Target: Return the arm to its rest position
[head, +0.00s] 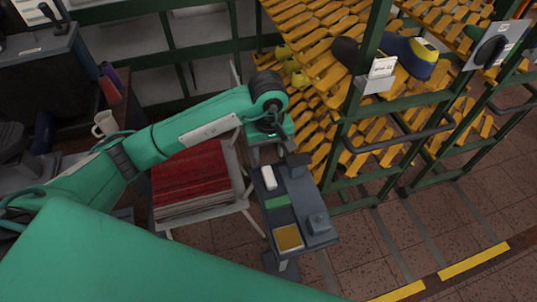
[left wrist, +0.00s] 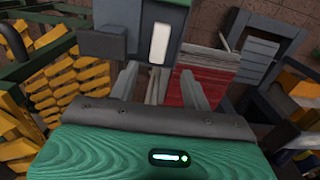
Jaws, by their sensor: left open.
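My left arm reaches in from the left in the head view, with its elbow bent and its green wrist pointing down. My right gripper is not in view.
A green rack (head: 358,97) with yellow shoe lasts stands close on the right. A red stack (head: 190,175) lies on a white-framed table below my left arm. A white mug (head: 104,124) stands at the left. Tiled floor is free at lower right.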

